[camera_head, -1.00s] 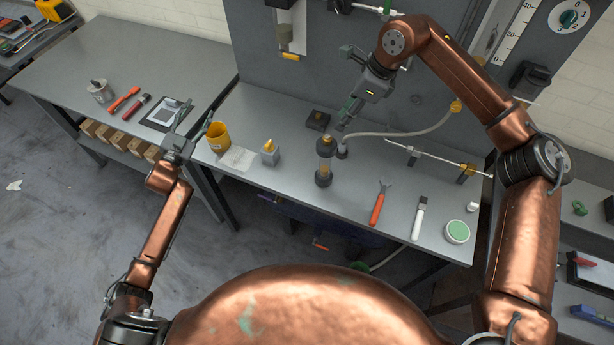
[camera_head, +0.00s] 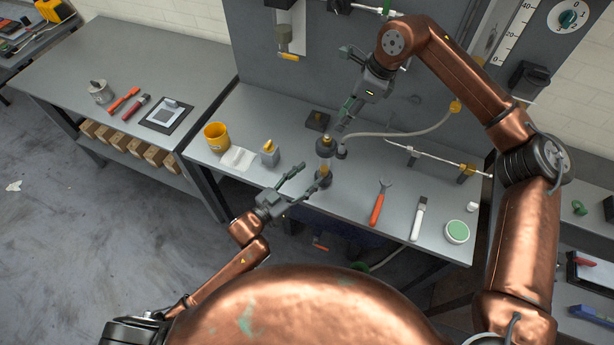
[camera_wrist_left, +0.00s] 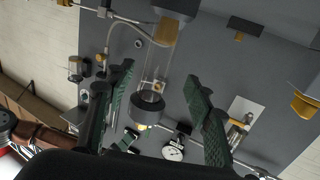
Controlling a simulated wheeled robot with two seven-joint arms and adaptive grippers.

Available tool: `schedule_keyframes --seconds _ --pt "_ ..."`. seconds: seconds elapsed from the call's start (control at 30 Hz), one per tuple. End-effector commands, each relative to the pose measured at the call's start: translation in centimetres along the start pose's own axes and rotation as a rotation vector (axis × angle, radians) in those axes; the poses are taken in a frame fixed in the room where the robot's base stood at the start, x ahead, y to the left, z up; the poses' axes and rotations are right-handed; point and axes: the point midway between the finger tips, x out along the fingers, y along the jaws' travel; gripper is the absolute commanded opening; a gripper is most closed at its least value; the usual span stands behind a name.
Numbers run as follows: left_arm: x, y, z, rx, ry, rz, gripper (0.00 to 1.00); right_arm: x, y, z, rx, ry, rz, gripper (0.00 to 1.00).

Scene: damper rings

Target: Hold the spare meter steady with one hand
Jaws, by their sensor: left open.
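The spare meter (camera_head: 325,164), a clear tube with dark end caps and an amber part inside, stands upright on the grey bench. My left gripper (camera_head: 311,176) is open, its fingers pointing at the meter's lower left side. In the left wrist view, the meter (camera_wrist_left: 152,88) appears between the two spread green-padded fingers (camera_wrist_left: 158,75), with a visible gap on each side. I cannot tell how deep between them it stands. My right gripper (camera_head: 341,124) hangs above and behind the meter, close to its top; its finger opening is unclear.
A yellow cup (camera_head: 217,137), a white cloth (camera_head: 237,159) and a small yellow-topped bottle (camera_head: 269,153) lie left of the meter. A grey hose (camera_head: 400,133) runs behind.

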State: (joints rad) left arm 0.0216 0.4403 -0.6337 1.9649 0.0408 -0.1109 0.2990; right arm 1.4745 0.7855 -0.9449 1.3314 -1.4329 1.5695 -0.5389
Motion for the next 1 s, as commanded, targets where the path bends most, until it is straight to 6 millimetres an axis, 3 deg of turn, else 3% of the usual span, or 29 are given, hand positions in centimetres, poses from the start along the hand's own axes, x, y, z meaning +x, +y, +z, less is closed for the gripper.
schedule_keyframes --seconds 0.53,1.0 --pt "6.8 0.3 0.0 -0.004 0.001 0.003 0.48 0.0 0.0 0.0 0.0 0.0 0.0 0.29" --pt "7.7 0.2 0.0 -0.003 0.0 0.003 0.45 0.0 0.0 0.0 0.0 0.0 0.0 0.29"
